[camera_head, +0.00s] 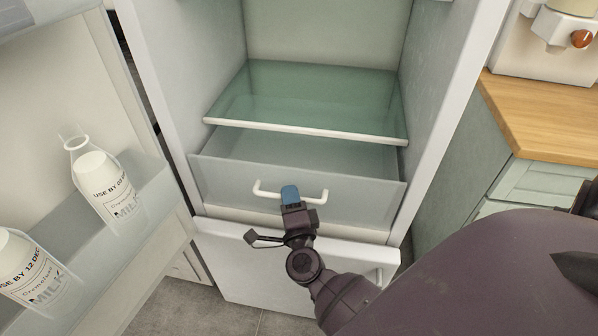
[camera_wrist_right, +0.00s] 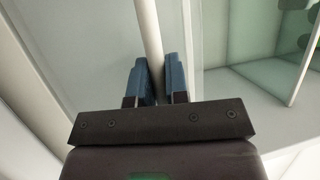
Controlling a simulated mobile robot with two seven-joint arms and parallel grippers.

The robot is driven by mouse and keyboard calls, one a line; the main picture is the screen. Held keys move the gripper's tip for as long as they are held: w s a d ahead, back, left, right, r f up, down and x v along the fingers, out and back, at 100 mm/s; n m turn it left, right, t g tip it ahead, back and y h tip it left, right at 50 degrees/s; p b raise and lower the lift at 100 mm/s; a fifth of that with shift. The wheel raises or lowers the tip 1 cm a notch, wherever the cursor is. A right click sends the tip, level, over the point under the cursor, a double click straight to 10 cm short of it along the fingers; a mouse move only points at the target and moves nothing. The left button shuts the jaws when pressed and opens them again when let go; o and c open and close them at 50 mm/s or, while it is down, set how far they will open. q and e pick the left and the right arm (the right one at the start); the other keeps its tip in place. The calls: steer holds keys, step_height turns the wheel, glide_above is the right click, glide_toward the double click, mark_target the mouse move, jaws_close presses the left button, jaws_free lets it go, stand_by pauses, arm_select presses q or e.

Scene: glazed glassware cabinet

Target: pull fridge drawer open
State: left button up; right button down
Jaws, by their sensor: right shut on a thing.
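The fridge drawer (camera_head: 225,181) is a translucent grey box low in the open fridge, below a glass shelf. Its white bar handle (camera_head: 318,195) runs across its front. My right gripper (camera_head: 290,194) is at the middle of the handle, shut on it. In the right wrist view the handle (camera_wrist_right: 149,35) passes between the blue fingertips of the gripper (camera_wrist_right: 158,80). Part of the handle is hidden behind the fingers. The drawer's front stands near the fridge's front edge; how far it is out I cannot tell. My left gripper is not in view.
The fridge door (camera_head: 150,235) stands open at the left, with milk bottles (camera_head: 105,190) in its rack. The glass shelf (camera_head: 310,95) above the drawer is empty. A wooden counter (camera_head: 550,115) with a dispenser stands at the right. A lower white door (camera_head: 240,265) is below the drawer.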

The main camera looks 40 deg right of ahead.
steer(key=s+a, duration=0.4)
steer(key=a, duration=0.1)
steer(key=shift+s, duration=0.2)
steer(key=shift+a+f, duration=0.1)
steer(key=shift+a, duration=0.05)
steer(key=c, duration=1.6)
jaws_free()
steer(key=shift+o, duration=1)
steer(key=shift+s+a, duration=0.15)
